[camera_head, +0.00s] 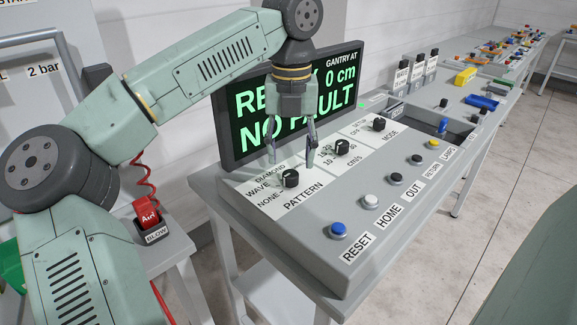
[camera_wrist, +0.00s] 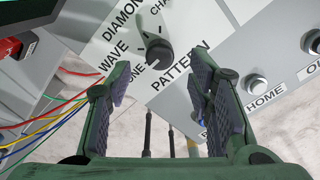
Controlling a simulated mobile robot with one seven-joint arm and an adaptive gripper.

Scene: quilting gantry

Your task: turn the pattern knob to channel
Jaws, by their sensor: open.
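The PATTERN knob (camera_head: 290,179) is a black round knob on the white panel of the sloped console. Around it are the labels NONE, WAVE and DIAMOND; the CHANNEL label is partly hidden in the head view and cut off in the wrist view. My gripper (camera_head: 291,157) points down above the knob, with a finger to each side and nothing between them. In the wrist view the knob (camera_wrist: 155,50) shows ahead of the open fingers (camera_wrist: 162,78), apart from them. I cannot tell for sure which label the knob points to.
A second dial (camera_head: 341,147) and the MODE knob (camera_head: 379,125) sit farther right on the panel. The RESET button (camera_head: 338,230) and HOME button (camera_head: 370,201) line the front. A screen (camera_head: 290,105) reading NO FAULT stands close behind my gripper.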

